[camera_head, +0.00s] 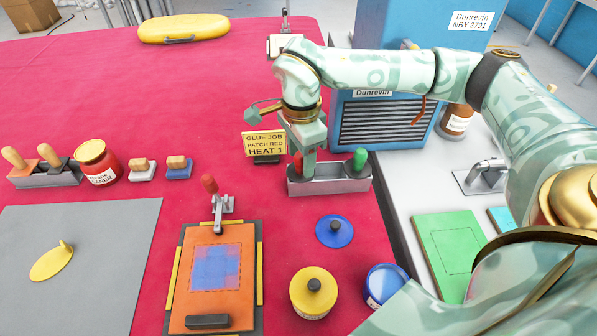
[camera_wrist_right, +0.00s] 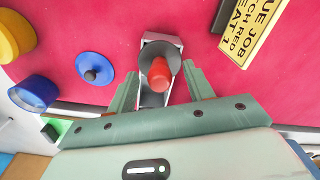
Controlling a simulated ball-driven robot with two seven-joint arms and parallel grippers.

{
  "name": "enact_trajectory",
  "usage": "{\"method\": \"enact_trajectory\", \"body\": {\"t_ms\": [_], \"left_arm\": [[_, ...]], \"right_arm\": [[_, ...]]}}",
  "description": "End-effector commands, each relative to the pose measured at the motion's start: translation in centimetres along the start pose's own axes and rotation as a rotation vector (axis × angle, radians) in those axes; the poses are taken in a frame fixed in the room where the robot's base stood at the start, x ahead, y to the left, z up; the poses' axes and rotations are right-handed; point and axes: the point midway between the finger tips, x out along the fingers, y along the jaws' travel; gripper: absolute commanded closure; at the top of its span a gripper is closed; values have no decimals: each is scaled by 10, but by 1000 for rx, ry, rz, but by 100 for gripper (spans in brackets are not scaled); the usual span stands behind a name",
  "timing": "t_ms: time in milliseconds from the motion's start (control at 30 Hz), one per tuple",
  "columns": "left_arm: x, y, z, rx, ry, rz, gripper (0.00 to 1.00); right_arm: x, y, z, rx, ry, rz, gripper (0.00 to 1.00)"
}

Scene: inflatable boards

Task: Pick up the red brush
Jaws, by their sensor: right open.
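The red brush (camera_wrist_right: 160,73) stands in a grey metal tray (camera_head: 330,186), its red handle pointing up at the right wrist camera. In the head view my right gripper hides most of it. My right gripper (camera_wrist_right: 162,84) is open and empty above the tray, with one finger on each side of the red handle in the wrist view. In the head view the right gripper (camera_head: 308,168) points down over the tray's left part. My left gripper is in neither view.
A green-handled brush (camera_head: 360,160) stands in the same tray's right end. A yellow sign (camera_head: 264,145) stands close behind the tray's left end. A blue louvred unit (camera_head: 380,122) is behind it. A blue disc (camera_head: 334,231) lies in front on the red table.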

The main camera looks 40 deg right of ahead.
Motion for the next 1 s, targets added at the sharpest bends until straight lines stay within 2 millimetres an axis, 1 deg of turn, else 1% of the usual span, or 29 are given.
{"method": "enact_trajectory", "body": {"t_ms": [33, 67, 233, 267, 300, 367, 400, 433, 467, 500, 767, 867, 1000], "left_arm": [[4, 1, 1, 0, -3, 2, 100], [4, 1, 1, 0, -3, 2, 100], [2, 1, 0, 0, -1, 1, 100], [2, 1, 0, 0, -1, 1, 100], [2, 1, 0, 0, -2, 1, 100], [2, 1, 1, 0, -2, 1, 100], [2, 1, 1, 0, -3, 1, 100], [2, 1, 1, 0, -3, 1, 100], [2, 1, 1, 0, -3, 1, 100], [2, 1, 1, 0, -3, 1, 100], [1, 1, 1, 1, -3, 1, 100], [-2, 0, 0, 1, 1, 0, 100], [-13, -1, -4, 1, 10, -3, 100]], "right_arm": [[8, 0, 0, 0, 0, 1, 48], [9, 0, 0, 0, 0, 1, 48], [7, 0, 0, 0, -1, -2, 48], [7, 0, 0, 0, -1, -2, 51], [7, 0, 0, 0, -1, -2, 62], [7, 0, 0, 0, -1, -2, 79], [7, 0, 0, 0, -1, -2, 90], [7, 0, 0, 0, -1, -2, 97], [7, 0, 0, 0, -1, -2, 97], [7, 0, 0, 0, -1, -2, 100], [4, 0, 0, 0, -1, -2, 100], [-3, 0, 0, 0, -1, -4, 100], [-25, 0, 0, 1, -2, -6, 100]]}}
